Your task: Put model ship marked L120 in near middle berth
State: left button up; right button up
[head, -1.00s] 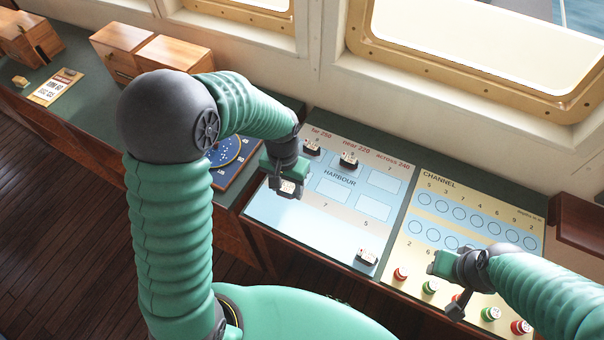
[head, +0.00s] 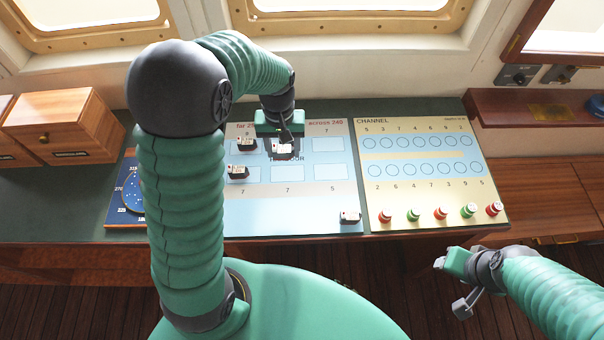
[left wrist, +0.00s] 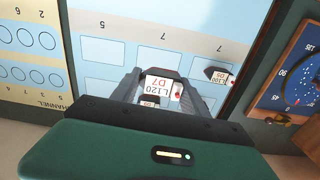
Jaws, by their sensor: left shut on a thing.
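My left gripper (head: 281,138) is shut on the model ship marked L120 (left wrist: 158,84), a white block with red D7 lettering. In the head view the ship (head: 284,149) shows over the middle column of the harbour board (head: 290,213), seemingly raised; its exact height is unclear. The near middle berth (head: 287,174) shows as an empty pale rectangle just in front of it. Part of a D5 label (left wrist: 150,104) shows below the held ship, mostly hidden. My right gripper (head: 450,263) is off the desk's front edge at right; its jaws are unclear.
Other ships stand at far left (head: 245,145), near left (head: 238,172) and the board's front right corner (head: 349,217). The near-left one reads L100 (left wrist: 219,76). Right of the board lies the channel panel (head: 420,185) with several red and green pieces.

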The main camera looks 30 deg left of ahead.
aim_at(288, 174)
pick_arm(q)
jog(key=shift+s+a+f, duration=0.2)
jog(key=shift+a+f, duration=0.65)
jog(key=shift+f, duration=0.3)
jog(key=f, duration=0.4)
jog(key=shift+w+a, duration=0.4)
jog(key=d+f, duration=0.2)
jog(key=shift+w+d+f+p, duration=0.25)
jog(key=shift+w+d+p, duration=0.05)
jog(key=shift+w+d, duration=0.1)
jog(key=shift+s+d+f, duration=0.15)
jog(key=shift+d, duration=0.35)
jog(key=shift+s+d+f, duration=0.1)
jog(key=shift+d+f, duration=0.05)
jog(key=shift+d, duration=0.35)
jog(key=shift+s, duration=0.1)
jog(key=shift+a+f, duration=0.2)
jog(key=shift+a, duration=0.35)
jog(key=shift+a+f, duration=0.2)
jog(key=shift+a, duration=0.35)
jog(key=o, duration=1.1)
jog(key=shift+a, duration=0.45)
jog(key=shift+o, duration=1.2)
jog(key=shift+s, duration=0.1)
jog(key=shift+d, duration=0.7)
jog(key=shift+a, duration=0.25)
pick_arm(e)
jog(key=shift+a+r, duration=0.2)
jog(key=shift+a, duration=0.3)
